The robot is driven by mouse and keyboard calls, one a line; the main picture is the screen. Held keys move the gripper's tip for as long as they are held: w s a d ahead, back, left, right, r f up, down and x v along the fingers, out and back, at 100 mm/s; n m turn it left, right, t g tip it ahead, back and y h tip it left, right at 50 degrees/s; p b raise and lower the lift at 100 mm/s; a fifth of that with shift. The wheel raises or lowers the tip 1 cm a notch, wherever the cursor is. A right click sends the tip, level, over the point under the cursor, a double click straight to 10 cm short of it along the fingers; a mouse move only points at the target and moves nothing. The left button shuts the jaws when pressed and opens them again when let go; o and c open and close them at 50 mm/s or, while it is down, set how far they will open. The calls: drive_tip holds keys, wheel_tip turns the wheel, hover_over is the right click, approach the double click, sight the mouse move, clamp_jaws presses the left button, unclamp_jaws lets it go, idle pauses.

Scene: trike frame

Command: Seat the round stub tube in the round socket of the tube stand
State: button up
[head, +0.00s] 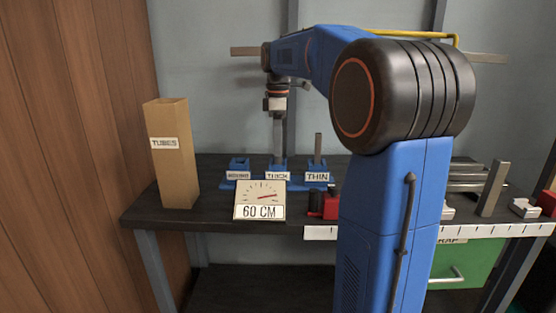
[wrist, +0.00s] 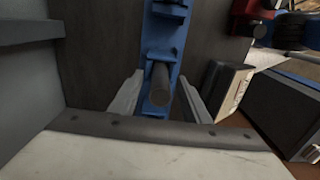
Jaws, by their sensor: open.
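The blue tube stand (head: 240,184) is on the bench, with sockets labelled ROUND, THICK and THIN; it also shows in the wrist view (wrist: 164,35). The round socket (head: 239,163) looks empty in the head view. A grey tube (head: 277,143) rises above the THICK label, below my gripper (head: 276,108). In the wrist view a grey, round-looking tube (wrist: 159,85) lies between the two open jaws, with a gap on each side. I cannot tell for sure that it is the round stub tube, nor how deep its hidden lower end sits.
A thin grey tube (head: 318,148) stands in the THIN socket. A gauge reading 60 CM (head: 260,200) and a red object (head: 325,205) stand before the stand. A tall TUBES box (head: 172,165) is at left. Metal stock (head: 492,188) and a green scrap bin (head: 470,265) are at right.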

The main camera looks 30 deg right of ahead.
drive_tip(key=shift+f, duration=0.9)
clamp_jaws()
